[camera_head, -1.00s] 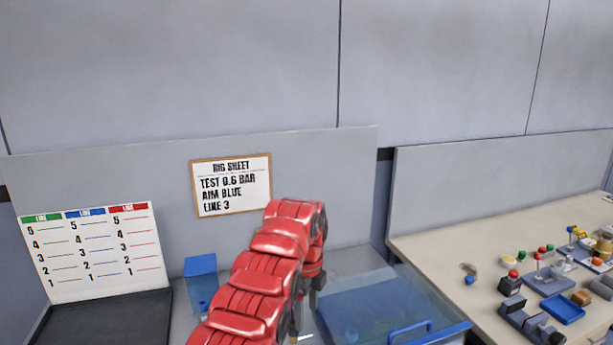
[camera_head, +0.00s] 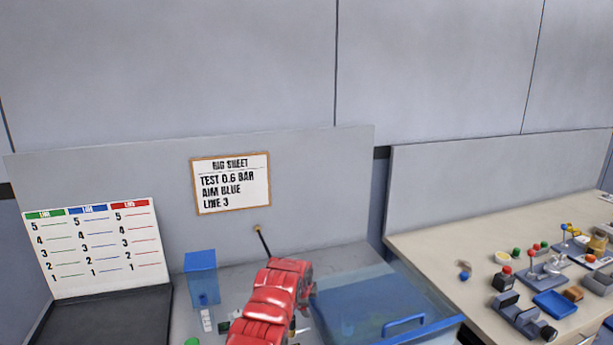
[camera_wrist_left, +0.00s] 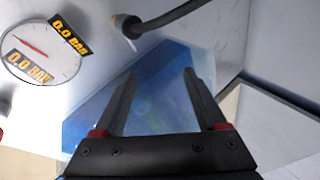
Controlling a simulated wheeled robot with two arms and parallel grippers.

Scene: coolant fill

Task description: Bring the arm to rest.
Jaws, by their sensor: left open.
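My left arm, red and segmented, comes in low in the middle of the head view, and its gripper (camera_head: 300,328) is mostly hidden behind it. In the left wrist view the two dark fingers of this gripper (camera_wrist_left: 157,82) stand apart with nothing between them. Beyond the fingers lies a blue surface under a clear cover (camera_wrist_left: 160,110). My right gripper does not show in either view.
A clear-lidded blue box (camera_head: 385,305) stands right of the arm; a blue holder (camera_head: 201,278) stands left. A dark rod (camera_head: 263,242) rises behind the arm. A gauge (camera_wrist_left: 40,50) reads 0.0 bar. The rig sheet (camera_head: 231,184) and line chart (camera_head: 92,247) stand behind. Several small parts cover the right bench (camera_head: 430,240).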

